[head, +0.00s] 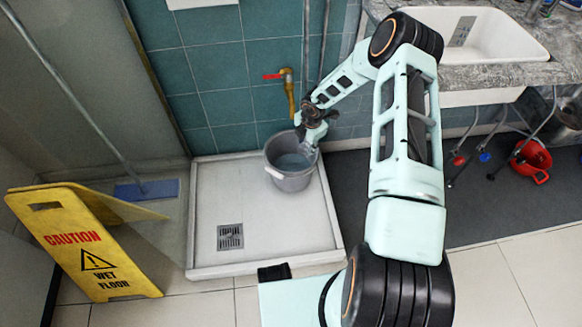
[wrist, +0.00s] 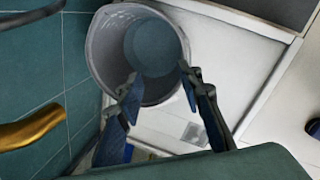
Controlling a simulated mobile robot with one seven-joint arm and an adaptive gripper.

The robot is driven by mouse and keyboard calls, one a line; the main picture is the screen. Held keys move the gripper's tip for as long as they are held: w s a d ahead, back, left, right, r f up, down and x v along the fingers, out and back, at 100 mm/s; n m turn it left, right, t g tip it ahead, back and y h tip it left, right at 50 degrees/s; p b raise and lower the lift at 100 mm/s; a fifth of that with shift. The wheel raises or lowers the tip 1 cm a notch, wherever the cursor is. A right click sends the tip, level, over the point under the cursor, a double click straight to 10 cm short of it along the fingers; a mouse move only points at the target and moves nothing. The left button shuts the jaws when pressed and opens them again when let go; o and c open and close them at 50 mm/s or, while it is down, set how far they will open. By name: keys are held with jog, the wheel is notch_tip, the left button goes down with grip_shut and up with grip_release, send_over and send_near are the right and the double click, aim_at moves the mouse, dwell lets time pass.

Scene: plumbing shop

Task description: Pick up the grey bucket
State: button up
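The grey bucket (head: 291,180) stands upright on the white shower tray, below the yellow tap. My gripper (head: 308,143) is at the bucket's right rim in the head view. In the wrist view the bucket (wrist: 104,48) fills the upper middle, its mouth facing the camera. My gripper (wrist: 158,82) is open there, with its two fingers spread apart and their tips overlapping the bucket's near rim. Whether the fingers touch the rim cannot be told.
The white tray (head: 203,198) has a raised edge and a drain grate (head: 230,237). A yellow tap (head: 289,92) with a red handle is on the tiled wall behind the bucket. A wet-floor sign (head: 85,245) stands left. A red bucket (head: 533,157) lies under the sink at right.

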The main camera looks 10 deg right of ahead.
aim_at(303, 173)
jog(key=f+m+b, duration=0.1)
jog(key=f+b, duration=0.1)
jog(key=f, duration=0.3)
jog(key=s+f+m+g+b, duration=0.1)
jog(key=f+b, duration=0.1)
jog(key=f, duration=0.4)
jog(key=s+a+f+m+b, duration=0.1)
jog(key=f+b, duration=0.1)
jog(key=f, duration=0.4)
jog(key=shift+f, duration=0.25)
jog(key=shift+d, duration=0.1)
grip_shut()
jog(key=shift+w+r, duration=0.25)
jog(key=shift+r, duration=0.05)
jog(key=shift+s+f, duration=0.1)
